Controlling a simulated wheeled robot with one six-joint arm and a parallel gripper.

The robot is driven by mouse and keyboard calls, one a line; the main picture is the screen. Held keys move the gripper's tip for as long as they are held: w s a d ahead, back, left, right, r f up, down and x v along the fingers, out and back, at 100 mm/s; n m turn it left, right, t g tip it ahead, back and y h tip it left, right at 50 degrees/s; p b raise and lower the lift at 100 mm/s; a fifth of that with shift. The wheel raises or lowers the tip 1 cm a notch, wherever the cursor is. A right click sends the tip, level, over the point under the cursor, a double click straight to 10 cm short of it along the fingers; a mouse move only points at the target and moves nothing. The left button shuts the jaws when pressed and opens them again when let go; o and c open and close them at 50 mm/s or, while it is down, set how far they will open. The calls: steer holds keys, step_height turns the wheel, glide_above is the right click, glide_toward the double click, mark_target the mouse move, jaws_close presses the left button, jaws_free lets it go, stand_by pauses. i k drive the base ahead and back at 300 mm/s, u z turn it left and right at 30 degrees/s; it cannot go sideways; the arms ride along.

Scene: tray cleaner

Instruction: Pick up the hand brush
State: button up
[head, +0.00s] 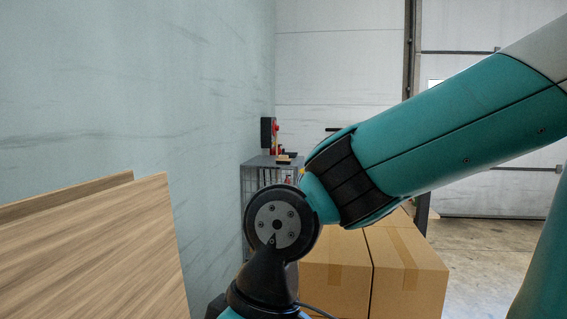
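No hand brush can be made out in the head view. My teal arm reaches in from the right and bends down at a black joint near the middle. Its end runs out of the bottom of the picture, so my gripper is not in view. Small red and dark items (285,156) lie on top of a grey wire cart (262,165), too small to name.
Wooden panels (95,250) stand at the lower left, by a pale wall (130,90). Cardboard boxes (410,275) sit behind my arm. A red and black device (269,133) is at the wall's end. Bare floor (485,260) shows at the right.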

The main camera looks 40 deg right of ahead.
mark_target(282, 158)
steer(key=z, duration=2.8)
steer(key=i, duration=6.3)
steer(key=u, duration=1.65)
steer(key=i, duration=0.4)
steer(key=u, duration=0.15)
